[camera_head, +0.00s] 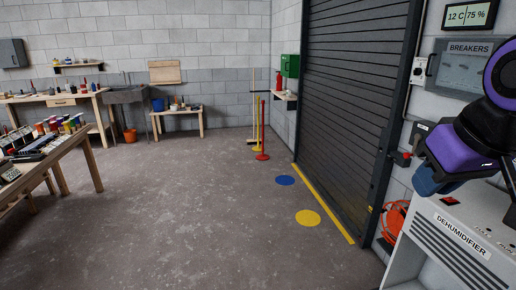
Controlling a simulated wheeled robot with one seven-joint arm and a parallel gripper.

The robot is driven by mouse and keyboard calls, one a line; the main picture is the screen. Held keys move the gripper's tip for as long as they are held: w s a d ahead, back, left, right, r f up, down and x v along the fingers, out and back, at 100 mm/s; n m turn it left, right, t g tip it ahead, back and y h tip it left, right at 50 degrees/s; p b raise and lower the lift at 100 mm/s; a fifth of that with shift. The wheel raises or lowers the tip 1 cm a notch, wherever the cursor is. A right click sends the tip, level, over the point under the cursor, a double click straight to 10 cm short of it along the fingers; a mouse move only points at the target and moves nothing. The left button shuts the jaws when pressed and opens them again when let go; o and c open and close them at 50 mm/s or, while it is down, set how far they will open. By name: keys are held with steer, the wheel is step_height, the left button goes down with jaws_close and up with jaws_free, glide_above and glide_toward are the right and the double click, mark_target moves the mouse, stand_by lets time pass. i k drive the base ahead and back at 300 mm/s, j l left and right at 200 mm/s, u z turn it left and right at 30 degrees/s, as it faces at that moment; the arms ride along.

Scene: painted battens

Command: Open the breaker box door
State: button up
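The breaker box (452,72) is a grey wall cabinet labelled "BREAKERS" at the upper right. Its front looks shut, with a small dark fitting, perhaps a handle, near its left edge. The right part of the box is hidden behind my purple and black arm. The arm comes in from the right edge, and its purple and blue links hang below and in front of the box, above the dehumidifier. A dark piece at the right edge may be part of my gripper, but its fingers cannot be made out. I see nothing held.
A white dehumidifier (455,238) stands below the arm. A small wall switch (418,70) is left of the box, with a display (468,15) above. A dark roller shutter (350,95) is further left. An orange reel (395,220) hangs low. The middle floor is clear.

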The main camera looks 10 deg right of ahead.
mark_target(456, 47)
steer(key=i, duration=0.85)
steer(key=i+j, duration=0.15)
steer(key=i, duration=0.65)
steer(key=i+z, duration=0.4)
steer(key=i+j+z, duration=0.2)
steer(key=z, duration=0.2)
steer(key=i+j+z, duration=0.2)
steer(key=z, duration=0.2)
steer(key=i+j+z, duration=0.4)
steer(key=k+l, duration=0.05)
steer(key=k, duration=0.05)
